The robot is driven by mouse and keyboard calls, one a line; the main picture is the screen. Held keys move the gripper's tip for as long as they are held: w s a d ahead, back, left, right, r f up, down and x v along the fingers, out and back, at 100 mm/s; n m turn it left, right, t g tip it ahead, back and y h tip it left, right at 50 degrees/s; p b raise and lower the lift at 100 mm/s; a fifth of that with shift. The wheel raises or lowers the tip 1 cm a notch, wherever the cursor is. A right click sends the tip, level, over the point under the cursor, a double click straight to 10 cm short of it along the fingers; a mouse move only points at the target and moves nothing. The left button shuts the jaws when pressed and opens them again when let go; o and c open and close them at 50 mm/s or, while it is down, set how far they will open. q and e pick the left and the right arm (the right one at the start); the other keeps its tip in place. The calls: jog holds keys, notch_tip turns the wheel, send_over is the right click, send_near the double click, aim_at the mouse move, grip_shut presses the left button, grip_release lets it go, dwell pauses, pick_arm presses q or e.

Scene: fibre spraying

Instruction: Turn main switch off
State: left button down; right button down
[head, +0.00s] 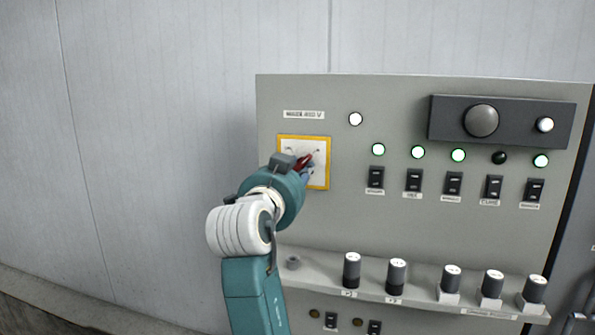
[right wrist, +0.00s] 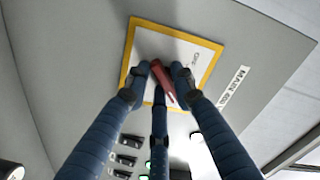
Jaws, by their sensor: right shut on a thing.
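The main switch has a red handle (head: 304,161) on a white plate with a yellow border (head: 328,165), at the upper left of the grey control panel. In the right wrist view the red handle (right wrist: 164,82) sits tilted between the blue fingers, in front of the yellow-bordered plate (right wrist: 214,62). My right gripper (head: 306,168) is at the plate, shut on the red handle; its fingers (right wrist: 162,78) also show in the right wrist view. My arm hides the lower left of the plate in the head view. My left gripper is not in view.
The grey panel (head: 345,220) carries lit indicator lamps (head: 418,152), one dark lamp (head: 499,158) and a row of black rocker switches (head: 414,180). Black knobs (head: 397,275) stand on the ledge below. The wall (head: 150,120) left of the panel is bare.

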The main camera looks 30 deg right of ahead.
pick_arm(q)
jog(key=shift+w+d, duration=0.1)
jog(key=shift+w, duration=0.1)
pick_arm(e)
jog(key=n+p, duration=0.1)
jog(key=n, duration=0.2)
jog(key=n+p, duration=0.1)
jog(key=n, duration=0.2)
jog(key=n+p, duration=0.1)
jog(key=n, duration=0.2)
jog(key=shift+s+d+r, duration=0.25)
jog(key=n+p, duration=0.1)
jog(key=n, duration=0.1)
jog(key=n+p, duration=0.2)
jog(key=n, duration=0.1)
jog(key=shift+s+d+r, duration=0.1)
jog(key=shift+r, duration=0.05)
pick_arm(q)
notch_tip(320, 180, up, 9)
jog(key=p, duration=0.3)
pick_arm(e)
jog(key=shift+r+n, duration=0.1)
jog(key=shift+n, duration=1.8)
jog(key=c, duration=1.7)
grip_release()
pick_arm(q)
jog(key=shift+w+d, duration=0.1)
pick_arm(e)
jog(key=shift+o, duration=0.2)
jog(key=shift+d, duration=0.2)
